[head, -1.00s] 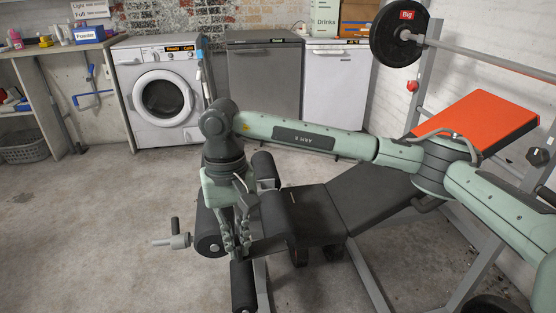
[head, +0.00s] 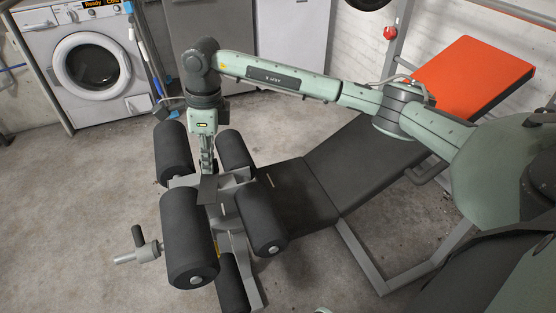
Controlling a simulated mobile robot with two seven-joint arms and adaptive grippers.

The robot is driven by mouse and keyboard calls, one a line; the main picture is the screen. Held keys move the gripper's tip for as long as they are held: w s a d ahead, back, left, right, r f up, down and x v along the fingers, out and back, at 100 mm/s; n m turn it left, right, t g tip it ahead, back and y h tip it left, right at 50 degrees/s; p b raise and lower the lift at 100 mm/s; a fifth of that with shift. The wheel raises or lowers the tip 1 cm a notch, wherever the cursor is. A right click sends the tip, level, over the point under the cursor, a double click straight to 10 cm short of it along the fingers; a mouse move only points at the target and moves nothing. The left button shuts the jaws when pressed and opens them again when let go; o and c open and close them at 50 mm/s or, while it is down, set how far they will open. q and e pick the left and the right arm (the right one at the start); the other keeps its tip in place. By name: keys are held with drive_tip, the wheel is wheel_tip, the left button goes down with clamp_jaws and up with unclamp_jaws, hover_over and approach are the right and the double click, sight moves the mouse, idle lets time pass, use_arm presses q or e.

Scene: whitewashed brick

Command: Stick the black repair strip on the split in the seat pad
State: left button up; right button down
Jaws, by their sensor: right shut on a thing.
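My right gripper (head: 207,168) points down and is shut on the black repair strip (head: 208,189), a dark flat piece hanging below its fingertips. It is among the foam rollers at the left end of the bench, left of the seat pad and apart from it. The seat pad (head: 303,200) is black and flat. A small pale mark (head: 270,181) near its left end may be the split, but it is too small to tell. My left gripper is out of view.
Black foam rollers (head: 189,236) on a grey frame surround the gripper. A sloping black pad (head: 355,160) and an orange board (head: 474,75) stand to the right. A washing machine (head: 92,66) is behind. The floor at left is clear.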

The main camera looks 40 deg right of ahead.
use_arm(q)
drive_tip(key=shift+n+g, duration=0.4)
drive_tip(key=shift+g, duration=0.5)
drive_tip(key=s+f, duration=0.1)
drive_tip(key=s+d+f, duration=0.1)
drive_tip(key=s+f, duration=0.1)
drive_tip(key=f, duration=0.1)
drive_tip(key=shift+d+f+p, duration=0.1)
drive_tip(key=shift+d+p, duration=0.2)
drive_tip(key=shift+p, duration=0.05)
use_arm(e)
drive_tip(key=d+f+m+h, duration=0.1)
drive_tip(key=d+f+m, duration=0.2)
drive_tip(key=d+m, duration=0.3)
drive_tip(key=w+d+f+m, duration=0.1)
drive_tip(key=d+f+m, duration=0.3)
drive_tip(key=m, duration=1.1)
drive_tip(key=d+f+m+g+h, duration=0.1)
drive_tip(key=d+f+m, duration=0.3)
drive_tip(key=d+m, duration=0.4)
drive_tip(key=m, duration=0.3)
drive_tip(key=shift+w+d+f+m+h, duration=0.15)
drive_tip(key=shift+d+f+m+h, duration=0.05)
drive_tip(key=shift+m+h, duration=0.1)
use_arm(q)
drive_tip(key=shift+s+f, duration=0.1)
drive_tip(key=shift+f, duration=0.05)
